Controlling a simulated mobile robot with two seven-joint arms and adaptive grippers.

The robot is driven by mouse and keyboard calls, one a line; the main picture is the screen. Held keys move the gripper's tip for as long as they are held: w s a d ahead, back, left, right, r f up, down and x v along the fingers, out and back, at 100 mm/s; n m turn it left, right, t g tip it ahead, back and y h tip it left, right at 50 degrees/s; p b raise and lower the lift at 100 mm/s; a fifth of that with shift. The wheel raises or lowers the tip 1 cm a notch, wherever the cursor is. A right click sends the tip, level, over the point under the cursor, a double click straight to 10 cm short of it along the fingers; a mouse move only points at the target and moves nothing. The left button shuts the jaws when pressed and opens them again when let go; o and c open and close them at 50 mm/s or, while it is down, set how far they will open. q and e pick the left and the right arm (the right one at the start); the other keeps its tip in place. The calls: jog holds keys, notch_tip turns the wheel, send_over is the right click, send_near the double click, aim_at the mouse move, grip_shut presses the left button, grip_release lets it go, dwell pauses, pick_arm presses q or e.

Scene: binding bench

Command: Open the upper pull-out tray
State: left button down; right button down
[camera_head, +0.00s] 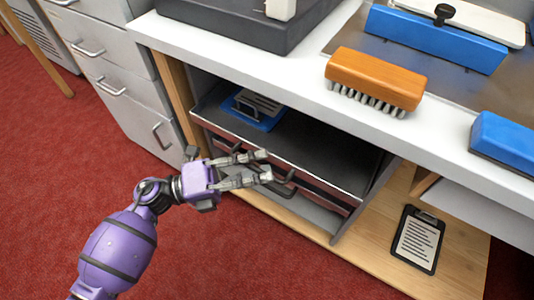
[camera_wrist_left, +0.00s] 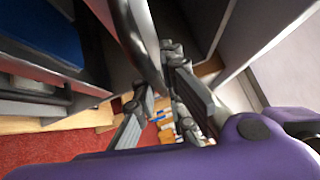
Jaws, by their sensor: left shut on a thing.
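The upper pull-out tray (camera_head: 322,149) is a dark, flat tray under the bench top, and its interior shows from above. How far it stands out of the cabinet is hard to tell. A dark bar handle (camera_head: 284,186) is on its front. My left gripper (camera_head: 266,167) is at that handle, its fingers shut on it. In the left wrist view the curved grey handle (camera_wrist_left: 144,42) runs between the fingers of the gripper (camera_wrist_left: 160,90). The exact contact is partly hidden. My right gripper is not in view.
A blue item with a clip (camera_head: 256,108) lies in the tray. Below is a lower level (camera_head: 305,208). A clipboard (camera_head: 418,239) lies on the wooden shelf at right. Grey drawers (camera_head: 112,75) stand at left. A brush (camera_head: 375,78) sits on the bench top. Red floor in front is clear.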

pick_arm(q)
jog(key=s+a+p, duration=0.2)
jog(key=s+a, duration=0.6)
jog(key=s, duration=0.5)
jog(key=s+a+p, duration=0.3)
jog(key=s+a, duration=0.5)
jog(key=s, duration=0.6)
jog(key=shift+s+f, duration=0.3)
jog(key=c, duration=1.8)
grip_release()
jog(key=shift+c, duration=0.2)
jog(key=shift+r, duration=0.1)
jog(key=shift+w, duration=0.1)
jog(key=v, duration=1.2)
